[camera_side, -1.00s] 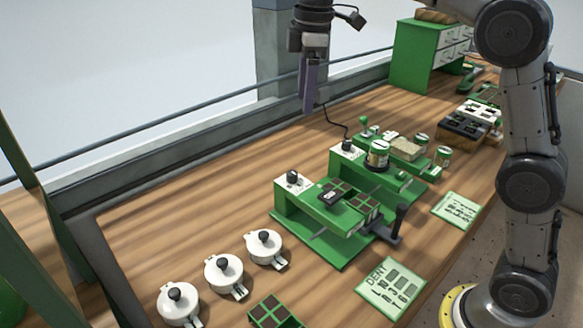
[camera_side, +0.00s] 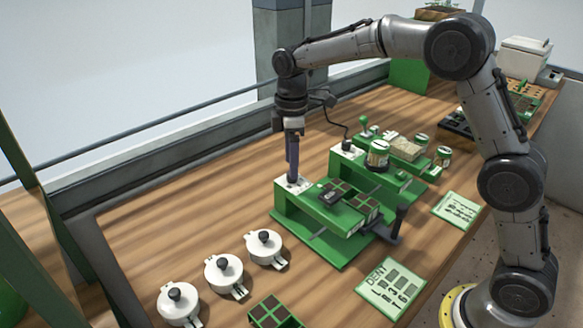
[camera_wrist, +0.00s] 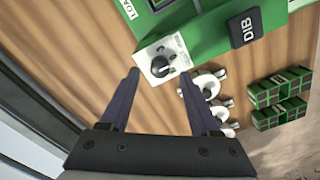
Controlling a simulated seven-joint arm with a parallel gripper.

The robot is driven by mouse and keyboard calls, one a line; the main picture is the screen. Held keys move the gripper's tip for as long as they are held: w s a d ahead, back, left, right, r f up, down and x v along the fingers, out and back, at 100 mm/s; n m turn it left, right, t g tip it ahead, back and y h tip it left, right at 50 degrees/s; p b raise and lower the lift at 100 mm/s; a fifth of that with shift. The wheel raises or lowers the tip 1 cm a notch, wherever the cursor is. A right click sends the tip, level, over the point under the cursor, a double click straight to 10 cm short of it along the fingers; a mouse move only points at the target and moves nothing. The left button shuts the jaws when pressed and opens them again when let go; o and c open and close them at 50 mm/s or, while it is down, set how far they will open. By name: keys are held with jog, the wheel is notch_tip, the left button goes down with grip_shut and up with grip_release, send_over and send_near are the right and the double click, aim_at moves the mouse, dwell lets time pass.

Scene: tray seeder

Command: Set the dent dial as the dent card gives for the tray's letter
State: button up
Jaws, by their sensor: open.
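My gripper (camera_side: 292,176) points down over a white plate (camera_side: 282,188) at the left end of the green machine. In the wrist view its two fingertips (camera_wrist: 159,74) are apart, one on each side of a black dial knob (camera_wrist: 161,66) on the white plate (camera_wrist: 147,57). I cannot tell whether they touch it. The dial's marks are too small to read, and the fingers hide the knob in the side view. The dent card (camera_side: 391,284) lies at the front; its heading reads DENT, its rows are unclear. A green tray (camera_side: 362,203) sits on the machine; I cannot read its letter.
A second white dial plate (camera_side: 347,151) stands behind on another green unit. Several white lidded pots (camera_side: 223,273) stand at the left. A black lever (camera_side: 398,222) sticks up at the machine's front. Another card (camera_side: 456,210) lies to the right.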

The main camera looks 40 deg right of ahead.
jog(key=shift+f, duration=1.25)
grip_shut()
